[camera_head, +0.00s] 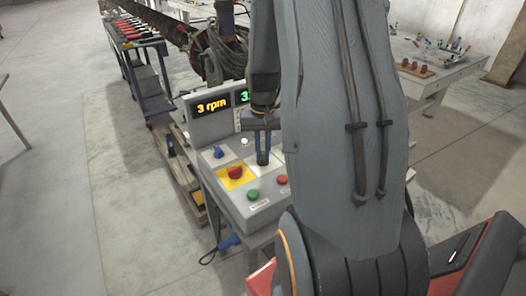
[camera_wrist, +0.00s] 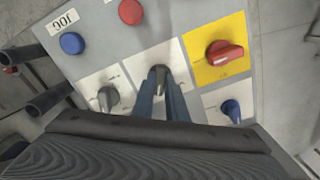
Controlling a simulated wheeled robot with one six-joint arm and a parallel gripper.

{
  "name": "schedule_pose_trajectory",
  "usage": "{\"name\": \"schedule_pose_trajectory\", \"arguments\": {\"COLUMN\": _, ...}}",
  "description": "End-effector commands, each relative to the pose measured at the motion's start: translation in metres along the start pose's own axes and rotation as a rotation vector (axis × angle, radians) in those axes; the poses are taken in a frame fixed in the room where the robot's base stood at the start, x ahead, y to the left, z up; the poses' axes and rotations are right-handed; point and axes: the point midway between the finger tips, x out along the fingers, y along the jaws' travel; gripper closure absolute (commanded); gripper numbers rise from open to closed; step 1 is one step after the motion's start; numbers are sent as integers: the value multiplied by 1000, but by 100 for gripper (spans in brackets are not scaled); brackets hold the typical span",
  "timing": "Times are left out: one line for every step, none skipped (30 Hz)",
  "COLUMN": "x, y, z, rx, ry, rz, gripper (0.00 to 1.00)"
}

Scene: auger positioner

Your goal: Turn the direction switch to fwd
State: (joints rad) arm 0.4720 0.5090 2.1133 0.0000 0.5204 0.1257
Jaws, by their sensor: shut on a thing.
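The control panel (camera_head: 222,190) shows in the head view, with my gripper (camera_head: 263,162) reaching down onto it from the right. In the wrist view, my gripper (camera_wrist: 162,98) is shut on a dark grey rotary switch (camera_wrist: 160,73) on a white plate, one finger on each side. The switch handle points nearly straight up and down in that view. Its label is hidden or unreadable, so the frames do not confirm that it is the direction switch. A second grey rotary switch (camera_wrist: 108,98), tilted slightly, stands to its left, clear of the fingers.
A red knob (camera_wrist: 223,53) on a yellow plate and a blue knob (camera_wrist: 231,108) lie right of the fingers. A blue button (camera_wrist: 72,43) and red button (camera_wrist: 131,12) are at upper left. A display (camera_head: 213,106) reads 3 rpm. A cart (camera_head: 148,85) stands behind.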

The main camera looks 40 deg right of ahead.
Motion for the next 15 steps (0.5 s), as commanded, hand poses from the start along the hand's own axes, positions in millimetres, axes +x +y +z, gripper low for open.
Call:
{"name": "schedule_pose_trajectory", "arguments": {"x": -1, "y": 0, "z": -1, "rx": 32, "ry": 2, "rz": 0, "gripper": 100}}
{"name": "schedule_pose_trajectory", "arguments": {"x": -1, "y": 0, "z": -1, "rx": 54, "ry": 3, "rz": 0, "gripper": 100}}
{"name": "schedule_pose_trajectory", "arguments": {"x": -1, "y": 0, "z": -1, "rx": 81, "ry": 3, "rz": 0, "gripper": 100}}
{"name": "schedule_pose_trajectory", "arguments": {"x": -1, "y": 0, "z": -1, "rx": 99, "ry": 3, "rz": 0, "gripper": 100}}
{"name": "schedule_pose_trajectory", "arguments": {"x": -1, "y": 0, "z": -1, "rx": 117, "ry": 3, "rz": 0, "gripper": 100}}
{"name": "schedule_pose_trajectory", "arguments": {"x": -1, "y": 0, "z": -1, "rx": 139, "ry": 3, "rz": -1, "gripper": 100}}
{"name": "schedule_pose_trajectory", "arguments": {"x": -1, "y": 0, "z": -1, "rx": 154, "ry": 3, "rz": -1, "gripper": 100}}
{"name": "schedule_pose_trajectory", "arguments": {"x": -1, "y": 0, "z": -1, "rx": 169, "ry": 3, "rz": -1, "gripper": 100}}
{"name": "schedule_pose_trajectory", "arguments": {"x": -1, "y": 0, "z": -1, "rx": 185, "ry": 3, "rz": -1, "gripper": 100}}
{"name": "schedule_pose_trajectory", "arguments": {"x": -1, "y": 0, "z": -1, "rx": 197, "ry": 3, "rz": -1, "gripper": 100}}
{"name": "schedule_pose_trajectory", "arguments": {"x": -1, "y": 0, "z": -2, "rx": 207, "ry": 4, "rz": -1, "gripper": 100}}
{"name": "schedule_pose_trajectory", "arguments": {"x": -1, "y": 0, "z": -2, "rx": 219, "ry": 4, "rz": -1, "gripper": 100}}
{"name": "schedule_pose_trajectory", "arguments": {"x": -1, "y": 0, "z": -2, "rx": 228, "ry": 4, "rz": -1, "gripper": 100}}
{"name": "schedule_pose_trajectory", "arguments": {"x": -1, "y": 0, "z": -2, "rx": 235, "ry": 4, "rz": -1, "gripper": 100}}
{"name": "schedule_pose_trajectory", "arguments": {"x": -1, "y": 0, "z": -2, "rx": 242, "ry": 4, "rz": -1, "gripper": 100}}
